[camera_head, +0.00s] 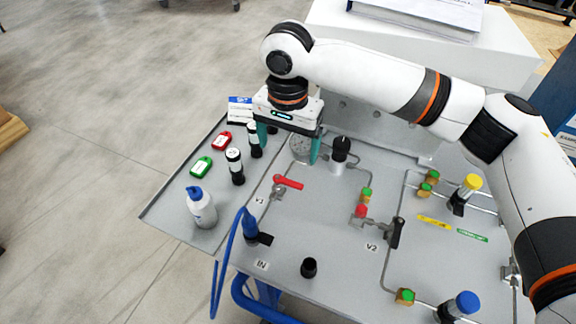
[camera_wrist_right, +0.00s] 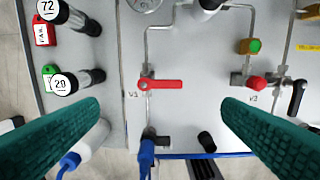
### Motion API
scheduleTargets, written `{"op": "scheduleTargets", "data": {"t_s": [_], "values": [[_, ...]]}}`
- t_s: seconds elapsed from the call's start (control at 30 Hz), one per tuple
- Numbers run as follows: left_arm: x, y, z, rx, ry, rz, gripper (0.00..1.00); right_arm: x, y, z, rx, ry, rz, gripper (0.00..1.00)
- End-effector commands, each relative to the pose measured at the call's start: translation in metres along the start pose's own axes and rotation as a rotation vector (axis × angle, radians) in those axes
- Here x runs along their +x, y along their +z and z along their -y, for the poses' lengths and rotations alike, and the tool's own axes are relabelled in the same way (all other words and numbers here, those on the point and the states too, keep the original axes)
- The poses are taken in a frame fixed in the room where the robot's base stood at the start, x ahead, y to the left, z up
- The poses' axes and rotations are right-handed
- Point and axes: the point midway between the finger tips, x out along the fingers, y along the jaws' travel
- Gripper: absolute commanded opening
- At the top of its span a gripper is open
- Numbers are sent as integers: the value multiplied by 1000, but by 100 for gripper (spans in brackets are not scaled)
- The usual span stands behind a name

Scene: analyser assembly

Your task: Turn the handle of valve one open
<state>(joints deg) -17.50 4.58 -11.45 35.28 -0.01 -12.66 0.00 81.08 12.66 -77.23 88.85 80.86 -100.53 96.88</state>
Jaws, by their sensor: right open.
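Valve one has a red lever handle (camera_head: 288,182) on a metal valve body (camera_head: 278,192), left of the panel's middle. In the right wrist view the red handle (camera_wrist_right: 160,84) points right from its pivot, across the vertical pipe, beside a "V1" label (camera_wrist_right: 132,94). My right gripper (camera_head: 290,147) is open and empty above the panel, behind the handle in the head view. Its green fingers (camera_wrist_right: 165,130) stand wide apart in the wrist view, with the handle between and beyond them, untouched. My left gripper is not in view.
Valve V2 (camera_head: 396,232) has a black handle, right of valve one. A white bottle (camera_head: 201,208), black-and-white vials (camera_head: 235,166), a green tag (camera_head: 201,167) and a red tag (camera_head: 222,141) stand or lie left. A blue hose (camera_head: 228,250) rises at the front. A black knob (camera_head: 341,148) stands behind.

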Motion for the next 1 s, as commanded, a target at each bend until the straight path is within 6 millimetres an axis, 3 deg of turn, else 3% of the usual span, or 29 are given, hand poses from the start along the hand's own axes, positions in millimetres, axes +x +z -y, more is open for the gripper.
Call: {"op": "scheduleTargets", "data": {"t_s": [0.23,0.5,0.9,1.0], "values": [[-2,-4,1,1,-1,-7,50,52,-1,1,0,-3,-3,88],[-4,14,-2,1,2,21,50,91,-1,0,0,-2,-2,88],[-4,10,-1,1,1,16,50,100,-1,0,-1,0,-1,88],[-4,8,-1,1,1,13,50,100,-1,0,-1,0,-1,75]]}}
